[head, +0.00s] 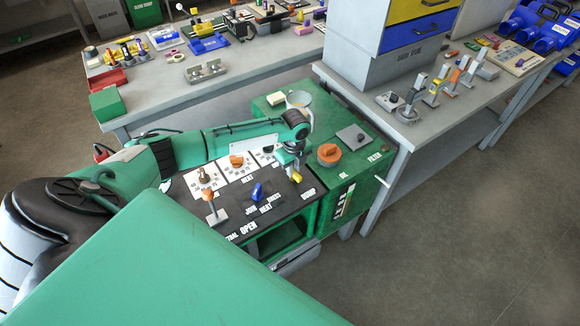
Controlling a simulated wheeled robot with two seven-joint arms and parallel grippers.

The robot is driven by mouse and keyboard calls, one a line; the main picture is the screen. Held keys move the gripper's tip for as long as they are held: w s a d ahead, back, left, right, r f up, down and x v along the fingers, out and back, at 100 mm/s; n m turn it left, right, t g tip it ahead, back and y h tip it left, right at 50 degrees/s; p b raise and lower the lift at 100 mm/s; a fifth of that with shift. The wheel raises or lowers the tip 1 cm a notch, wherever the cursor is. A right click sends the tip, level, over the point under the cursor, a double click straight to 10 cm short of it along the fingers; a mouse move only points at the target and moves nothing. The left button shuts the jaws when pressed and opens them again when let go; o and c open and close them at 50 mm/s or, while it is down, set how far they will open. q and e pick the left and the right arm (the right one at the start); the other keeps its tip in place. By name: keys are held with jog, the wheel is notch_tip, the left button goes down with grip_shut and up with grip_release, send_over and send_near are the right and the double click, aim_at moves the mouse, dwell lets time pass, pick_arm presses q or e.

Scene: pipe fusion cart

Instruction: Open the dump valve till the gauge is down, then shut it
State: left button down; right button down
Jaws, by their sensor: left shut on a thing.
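The pipe fusion cart is green with a black top panel (236,222). At the panel's right side, by the white DUMP label (308,192), is a small yellow handle (296,178), which I take for the dump valve. My left gripper (293,167) is right over this handle, pointing down and shut on it. The gripper and wrist cover the valve's base, and the handle's exact angle is too small to tell. I cannot make out a gauge needle or reading. My right gripper is not in view.
On the panel are a blue lever (257,191), an orange-topped lever (213,211) and white plates with knobs, one orange (236,161). An orange round cap (329,154) and a white cup (299,100) sit on the cart's green top. Benches with tools stand behind and right.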

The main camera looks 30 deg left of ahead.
pick_arm(q)
jog(key=c, duration=1.4)
grip_release()
jog(key=shift+o, duration=0.2)
notch_tip(320, 180, up, 14)
jog(key=b, duration=0.3)
jog(key=shift+s, duration=0.1)
